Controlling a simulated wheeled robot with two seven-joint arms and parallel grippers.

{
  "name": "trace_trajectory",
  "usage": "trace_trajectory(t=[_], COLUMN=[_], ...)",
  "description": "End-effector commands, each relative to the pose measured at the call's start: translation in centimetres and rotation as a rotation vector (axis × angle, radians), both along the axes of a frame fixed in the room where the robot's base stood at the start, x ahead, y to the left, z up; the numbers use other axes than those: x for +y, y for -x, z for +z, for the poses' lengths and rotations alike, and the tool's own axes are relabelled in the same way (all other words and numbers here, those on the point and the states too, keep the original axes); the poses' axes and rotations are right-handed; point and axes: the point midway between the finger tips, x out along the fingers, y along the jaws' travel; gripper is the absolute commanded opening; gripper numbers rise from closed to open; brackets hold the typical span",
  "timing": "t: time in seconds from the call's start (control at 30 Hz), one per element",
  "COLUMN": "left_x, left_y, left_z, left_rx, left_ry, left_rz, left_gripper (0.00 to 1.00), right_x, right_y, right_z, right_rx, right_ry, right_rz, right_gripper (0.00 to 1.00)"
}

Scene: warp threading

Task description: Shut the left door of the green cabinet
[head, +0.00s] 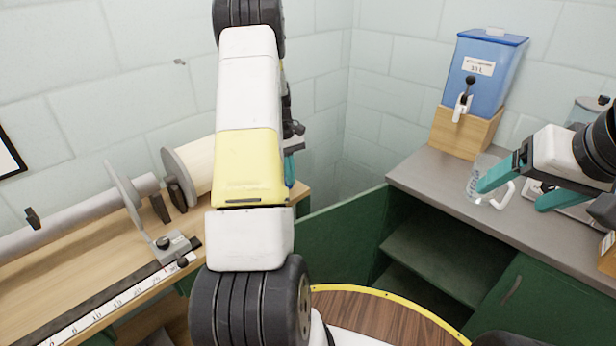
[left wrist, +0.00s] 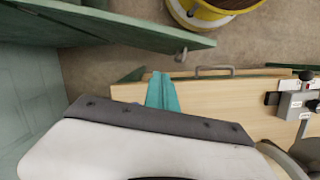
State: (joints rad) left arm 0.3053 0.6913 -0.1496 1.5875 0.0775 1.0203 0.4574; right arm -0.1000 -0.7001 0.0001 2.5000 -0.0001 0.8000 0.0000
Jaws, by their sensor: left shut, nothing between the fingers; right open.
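The green cabinet (head: 450,262) stands under a grey counter at the right. Its left door (head: 342,238) is open, swung out toward the left, so the shelf inside shows. The right door (head: 541,302) is shut. My left gripper (head: 290,167) is mostly hidden behind my left arm, near the bench end left of the open door. In the left wrist view, its teal fingers (left wrist: 163,90) are shut and empty, apart in the picture from a green door panel (left wrist: 130,28) with a small handle. My right gripper (head: 515,188) is open above the counter.
A glass mug (head: 484,182) stands on the counter beside my right gripper. A blue dispenser (head: 487,75) sits on a wooden block (head: 466,131) behind it. A wooden bench (head: 85,258) with a roller and ruler fills the left. Floor shows between door and bench.

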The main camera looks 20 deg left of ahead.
Motion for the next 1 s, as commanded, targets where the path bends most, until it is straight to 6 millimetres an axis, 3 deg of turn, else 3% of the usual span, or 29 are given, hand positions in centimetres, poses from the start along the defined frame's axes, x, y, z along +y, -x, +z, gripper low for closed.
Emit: trace_trajectory(t=[0.5,0.7,1.0], left_x=[-2.0,-4.3,-5.1], left_y=[1.6,3.3,3.9], left_z=[-9.6,-9.1,-9.1], left_rx=[0.002,-0.001,-0.002], left_ry=[0.002,0.0,0.0], left_rz=[-0.001,-0.003,-0.003], left_gripper=[0.0,0.0,0.0], right_x=[0.0,0.0,0.0], right_y=[0.0,0.0,0.0], right_z=[0.0,0.0,0.0], right_rx=[0.0,0.0,0.0], right_ry=[0.0,0.0,0.0], right_rz=[0.0,0.0,0.0], right_gripper=[0.76,0.76,0.76])
